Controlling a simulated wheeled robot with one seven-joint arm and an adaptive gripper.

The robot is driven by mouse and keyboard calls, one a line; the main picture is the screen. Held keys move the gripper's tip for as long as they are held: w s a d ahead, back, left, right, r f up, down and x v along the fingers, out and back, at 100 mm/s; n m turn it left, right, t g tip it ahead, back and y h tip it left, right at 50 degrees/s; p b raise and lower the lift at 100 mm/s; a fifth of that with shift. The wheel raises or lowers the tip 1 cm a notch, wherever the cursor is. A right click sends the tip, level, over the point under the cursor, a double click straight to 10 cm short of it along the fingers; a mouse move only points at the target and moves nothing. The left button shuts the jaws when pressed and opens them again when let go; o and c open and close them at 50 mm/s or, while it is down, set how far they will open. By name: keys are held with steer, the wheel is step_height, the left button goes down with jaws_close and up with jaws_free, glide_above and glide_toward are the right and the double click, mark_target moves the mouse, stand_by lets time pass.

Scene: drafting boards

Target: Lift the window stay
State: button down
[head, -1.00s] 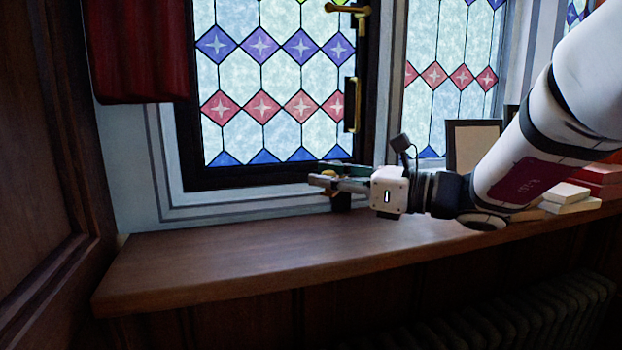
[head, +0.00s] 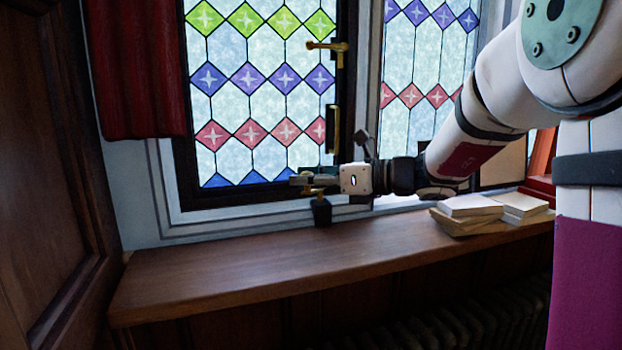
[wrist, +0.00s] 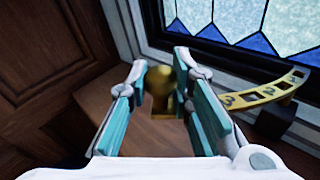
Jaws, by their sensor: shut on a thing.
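The window stay is a brass bar with holes (wrist: 264,93), at the right in the wrist view. Its rounded brass knob end (wrist: 160,90) sits between the teal pads of my gripper (wrist: 161,70), which is shut on it. The right finger hides the part between knob and bar. In the head view my gripper (head: 296,181) is at the lower edge of the window, just above a small dark block (head: 321,212) on the sill. Only a little brass (head: 311,191) shows under the fingers there.
The wooden sill (head: 220,272) is clear at left and front. Books (head: 470,207) lie on it at right. A brass window handle (head: 328,46) is above my gripper. A red curtain (head: 135,70) and wood panelling (head: 35,170) are at left.

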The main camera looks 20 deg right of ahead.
steer(key=r+p, duration=0.1)
steer(key=w+r+m+g+p, duration=0.1)
steer(key=r+p, duration=0.1)
steer(key=shift+r+h, duration=0.25)
steer(key=shift+h, duration=0.05)
steer(key=shift+w+r+p, duration=0.45)
steer(key=shift+w+p, duration=0.05)
steer(key=shift+p, duration=0.1)
steer(key=c, duration=1.4)
jaws_free()
steer(key=shift+d, duration=0.1)
steer(key=v, duration=1.1)
steer(key=shift+s+d+r, duration=0.25)
steer(key=shift+r, duration=0.05)
